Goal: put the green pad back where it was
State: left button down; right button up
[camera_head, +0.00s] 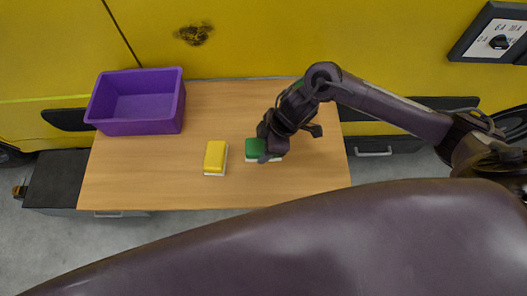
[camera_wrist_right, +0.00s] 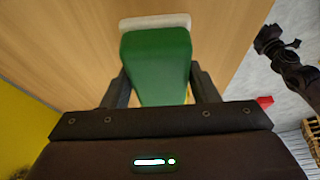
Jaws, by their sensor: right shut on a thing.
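The green pad (camera_head: 255,148) has a white base and is at the right-hand part of the wooden table, beside a yellow pad. My right gripper (camera_head: 267,151) is shut on the green pad, partly covering it in the head view. In the right wrist view the green pad (camera_wrist_right: 157,60) sits between the two dark fingers (camera_wrist_right: 162,88), with its white base at the far end. I cannot tell whether it touches the tabletop. A dark jointed part at the right of the wrist view looks like my left gripper (camera_wrist_right: 282,48); its jaws are unclear.
A purple open bin (camera_head: 140,127) stands at the table's left back. The yellow pad (camera_head: 215,156) with a white base lies mid-table. A small green patch (camera_head: 298,83) shows behind my right arm. The table (camera_head: 185,185) is bare elsewhere; a yellow vehicle side (camera_head: 255,40) stands behind it.

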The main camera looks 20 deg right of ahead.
jog(key=shift+f, duration=2.35)
jog(key=o, duration=0.9)
jog(key=v, duration=1.2)
